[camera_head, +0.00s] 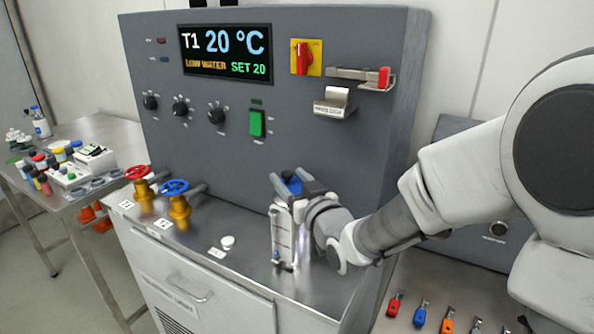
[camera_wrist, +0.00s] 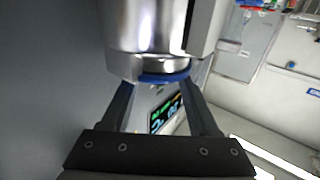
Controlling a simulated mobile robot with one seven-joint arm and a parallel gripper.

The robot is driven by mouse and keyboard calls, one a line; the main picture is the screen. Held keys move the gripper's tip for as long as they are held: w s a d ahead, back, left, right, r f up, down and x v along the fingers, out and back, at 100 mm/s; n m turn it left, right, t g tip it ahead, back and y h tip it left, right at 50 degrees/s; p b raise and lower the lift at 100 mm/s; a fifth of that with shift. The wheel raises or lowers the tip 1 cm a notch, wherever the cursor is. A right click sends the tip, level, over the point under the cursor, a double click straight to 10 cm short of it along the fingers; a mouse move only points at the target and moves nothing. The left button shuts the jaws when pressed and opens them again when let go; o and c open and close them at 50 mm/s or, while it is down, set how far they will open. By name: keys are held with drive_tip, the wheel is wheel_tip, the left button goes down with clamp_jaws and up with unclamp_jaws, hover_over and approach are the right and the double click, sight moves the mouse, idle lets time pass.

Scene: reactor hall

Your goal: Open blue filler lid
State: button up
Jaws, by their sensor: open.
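The blue filler lid (camera_head: 291,185) is a small blue cap on top of the filler at the front right of the grey console. My gripper (camera_head: 288,178) is open at the top of the filler, its two fingers on either side of the lid. In the wrist view the lid (camera_wrist: 166,78) shows as a thin blue disc on the end of a shiny metal cylinder (camera_wrist: 145,25). My gripper's fingers (camera_wrist: 161,88) flank it there, with a gap visible. I cannot tell whether either finger touches the lid. The lid appears shut.
A red valve (camera_head: 138,173) and a blue valve (camera_head: 175,188) stand to the left on the metal ledge (camera_head: 205,235). The console panel (camera_head: 330,150) rises close behind. A metal bracket (camera_head: 334,98) sticks out above.

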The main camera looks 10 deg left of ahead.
drive_tip(key=shift+x, duration=0.95)
clamp_jaws()
idle(0.8)
